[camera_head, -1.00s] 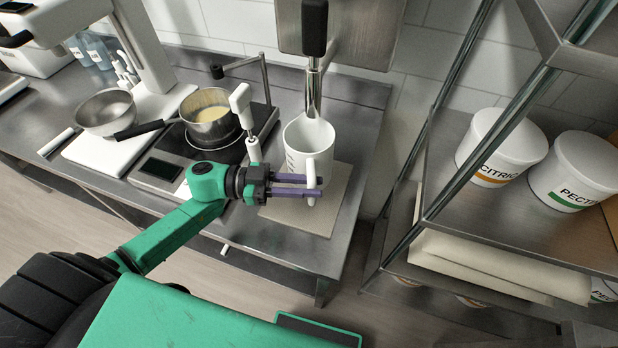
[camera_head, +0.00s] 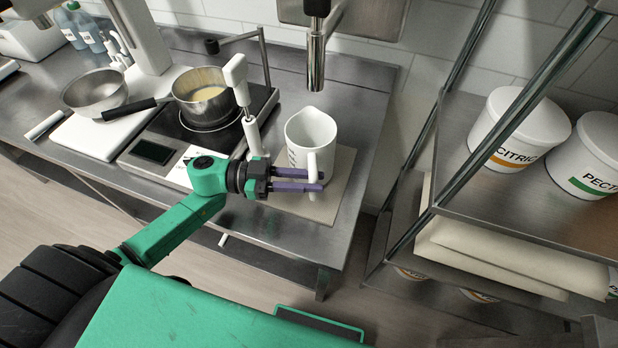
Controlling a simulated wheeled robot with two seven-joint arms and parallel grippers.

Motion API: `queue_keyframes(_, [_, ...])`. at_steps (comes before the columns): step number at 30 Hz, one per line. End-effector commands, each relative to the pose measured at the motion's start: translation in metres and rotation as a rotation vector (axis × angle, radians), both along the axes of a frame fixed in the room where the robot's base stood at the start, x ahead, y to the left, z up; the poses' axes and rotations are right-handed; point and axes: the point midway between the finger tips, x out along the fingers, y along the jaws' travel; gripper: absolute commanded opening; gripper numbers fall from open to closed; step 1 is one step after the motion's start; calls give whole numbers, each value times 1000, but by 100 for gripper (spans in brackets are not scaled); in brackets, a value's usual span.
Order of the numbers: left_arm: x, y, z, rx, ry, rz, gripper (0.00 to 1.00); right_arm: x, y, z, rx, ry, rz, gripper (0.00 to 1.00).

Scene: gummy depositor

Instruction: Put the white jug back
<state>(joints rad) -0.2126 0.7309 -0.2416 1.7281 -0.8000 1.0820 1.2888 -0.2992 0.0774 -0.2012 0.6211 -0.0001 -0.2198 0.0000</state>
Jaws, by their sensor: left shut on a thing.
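The white jug (camera_head: 309,135) stands upright over the beige mat (camera_head: 337,193) on the right part of the steel table. Its open top faces up, its handle points toward me, and dark scale marks show on its left side. I cannot tell whether its base touches the mat. My left gripper (camera_head: 318,181) has its purple fingers shut on the jug's handle, coming in from the left. My right gripper is not in view.
A metal nozzle (camera_head: 316,62) hangs above and behind the jug. A pot (camera_head: 207,100) sits on the hotplate to the left, beside a white stirrer stand (camera_head: 240,85). A metal bowl (camera_head: 95,92) is farther left. A steel shelf (camera_head: 480,190) with white tubs stands at right.

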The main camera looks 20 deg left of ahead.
Motion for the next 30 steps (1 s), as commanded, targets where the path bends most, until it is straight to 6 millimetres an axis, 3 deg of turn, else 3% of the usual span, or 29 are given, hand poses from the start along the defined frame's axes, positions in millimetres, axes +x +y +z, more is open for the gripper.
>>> queue_keyframes(14, [0, 0, -10, 0, -1, 0, 0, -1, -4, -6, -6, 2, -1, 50])
queue_keyframes(15, [0, 0, -10, 0, -1, 0, 26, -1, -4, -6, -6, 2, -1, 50])
queue_keyframes(18, [0, 0, -10, 0, 0, 0, 58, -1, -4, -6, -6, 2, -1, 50])
queue_keyframes(30, [1, 2, -10, 2, 1, 1, 58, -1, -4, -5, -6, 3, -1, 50])
